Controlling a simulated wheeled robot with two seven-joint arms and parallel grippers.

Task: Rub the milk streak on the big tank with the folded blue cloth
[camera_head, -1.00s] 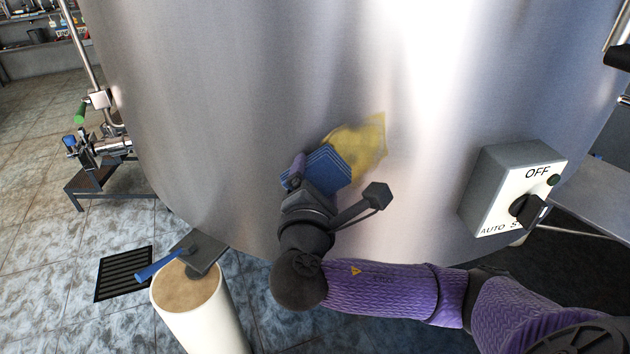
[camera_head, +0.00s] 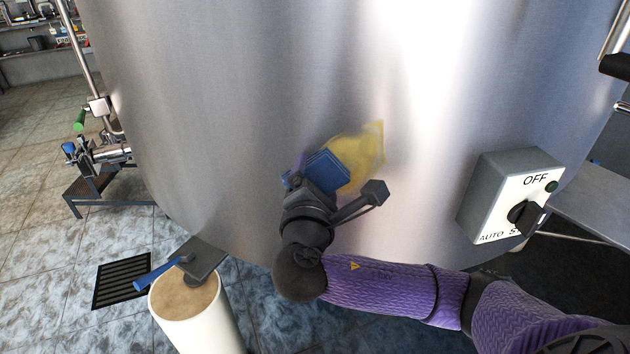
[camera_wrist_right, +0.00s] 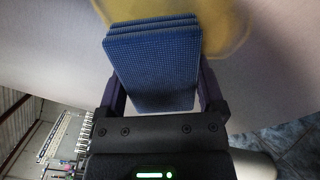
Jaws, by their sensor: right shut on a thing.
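The big tank (camera_head: 240,100) is a brushed steel cylinder that fills the middle of the head view. The milk streak (camera_head: 362,150) is a yellowish, smeared patch low on its wall. My right gripper (camera_head: 306,176) is shut on the folded blue cloth (camera_head: 328,172), which is held up at the lower left of the streak and hides part of it. In the right wrist view the cloth (camera_wrist_right: 152,65) sits between both fingers, in front of the yellow streak (camera_wrist_right: 225,25). I cannot tell for sure whether the cloth touches the wall. My left gripper is not in view.
A grey switch box (camera_head: 508,196) marked OFF sticks out from the tank at right. A floor drain (camera_head: 122,282) and a pipe valve (camera_head: 100,150) are at left.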

